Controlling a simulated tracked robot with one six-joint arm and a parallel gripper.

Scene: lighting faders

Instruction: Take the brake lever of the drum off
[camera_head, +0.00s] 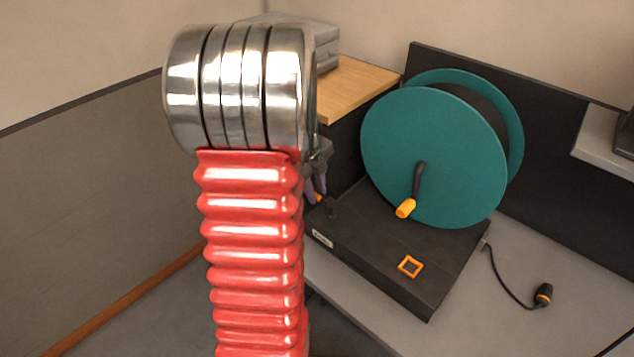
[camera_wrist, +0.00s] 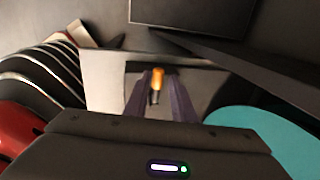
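The teal drum (camera_head: 435,155) stands upright on a black base (camera_head: 365,245), with a crank with an orange knob (camera_head: 405,208) on its face. A small dark lever with an orange end (camera_head: 320,199) rises at the base's left edge, partly hidden by my arm; I take it for the brake lever. My gripper (camera_head: 317,190) is just above it, mostly hidden behind my wrist. In the wrist view, the orange end (camera_wrist: 158,76) shows between the two purple fingers. They stand apart, with a gap visible beside it; contact is not clear. The drum's edge (camera_wrist: 265,135) is at the right.
An orange square-framed button (camera_head: 410,266) is on the base's top. A cable with a black and orange plug (camera_head: 543,294) lies on the grey desk at the right. A wooden shelf (camera_head: 355,85) with a grey device is behind my arm. Dark panels stand behind the drum.

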